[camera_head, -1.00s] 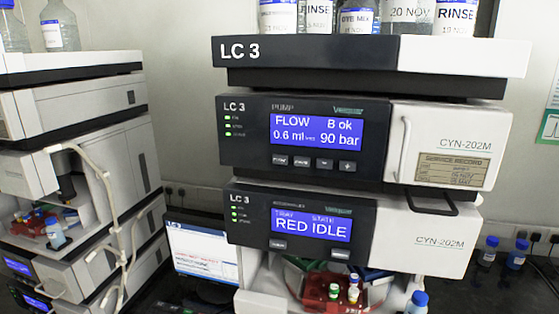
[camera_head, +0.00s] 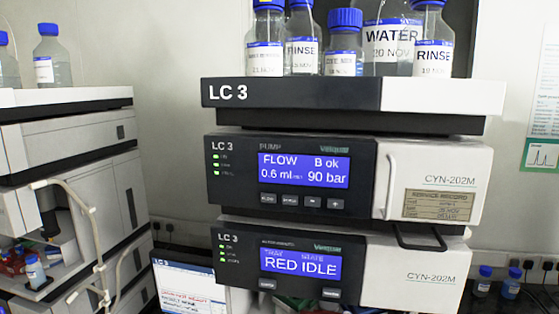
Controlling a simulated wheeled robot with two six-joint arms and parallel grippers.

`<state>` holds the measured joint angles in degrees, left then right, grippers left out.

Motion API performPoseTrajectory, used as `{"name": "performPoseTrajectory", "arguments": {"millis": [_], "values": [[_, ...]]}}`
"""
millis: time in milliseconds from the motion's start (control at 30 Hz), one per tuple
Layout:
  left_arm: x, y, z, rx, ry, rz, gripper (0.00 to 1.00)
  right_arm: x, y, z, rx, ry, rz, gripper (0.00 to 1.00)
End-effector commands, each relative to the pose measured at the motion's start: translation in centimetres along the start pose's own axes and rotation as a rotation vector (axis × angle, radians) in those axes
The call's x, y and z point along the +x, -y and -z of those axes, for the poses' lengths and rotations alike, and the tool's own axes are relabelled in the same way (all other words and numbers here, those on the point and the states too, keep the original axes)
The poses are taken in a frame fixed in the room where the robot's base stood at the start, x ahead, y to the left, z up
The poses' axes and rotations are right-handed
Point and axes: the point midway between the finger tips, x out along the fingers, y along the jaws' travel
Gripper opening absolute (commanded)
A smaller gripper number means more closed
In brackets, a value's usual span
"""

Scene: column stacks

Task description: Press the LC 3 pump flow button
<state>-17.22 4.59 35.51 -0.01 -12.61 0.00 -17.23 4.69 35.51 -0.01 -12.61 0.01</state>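The LC 3 pump (camera_head: 362,207) is the upper dark-fronted module of the middle stack. Its blue display (camera_head: 304,170) reads FLOW 0.6 ml, B ok, 90 bar. Below the display is a row of small dark buttons. The leftmost one, which seems to be the flow button (camera_head: 268,198), has lettering too small to read surely. The others end in minus and plus signs. Three green lights glow at the panel's left. Neither of my grippers is in view, and nothing covers the buttons.
The LC 3 autosampler (camera_head: 366,294) below reads RED IDLE. Several blue-capped bottles, including WATER (camera_head: 390,47), stand on the top tray (camera_head: 300,92). A black loop handle (camera_head: 420,238) juts out below the pump. Another stack (camera_head: 75,170) with pale tubing stands left.

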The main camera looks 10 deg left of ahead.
Motion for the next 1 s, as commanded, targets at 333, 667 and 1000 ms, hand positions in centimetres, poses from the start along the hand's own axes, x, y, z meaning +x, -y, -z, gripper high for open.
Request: {"name": "performPoseTrajectory", "arguments": {"millis": [333, 667, 1000], "values": [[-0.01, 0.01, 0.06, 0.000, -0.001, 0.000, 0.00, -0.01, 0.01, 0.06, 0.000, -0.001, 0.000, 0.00], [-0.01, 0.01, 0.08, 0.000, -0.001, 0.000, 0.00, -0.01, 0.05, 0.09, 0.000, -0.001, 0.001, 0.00], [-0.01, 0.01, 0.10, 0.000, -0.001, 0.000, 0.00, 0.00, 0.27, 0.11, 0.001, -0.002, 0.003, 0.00]]}}
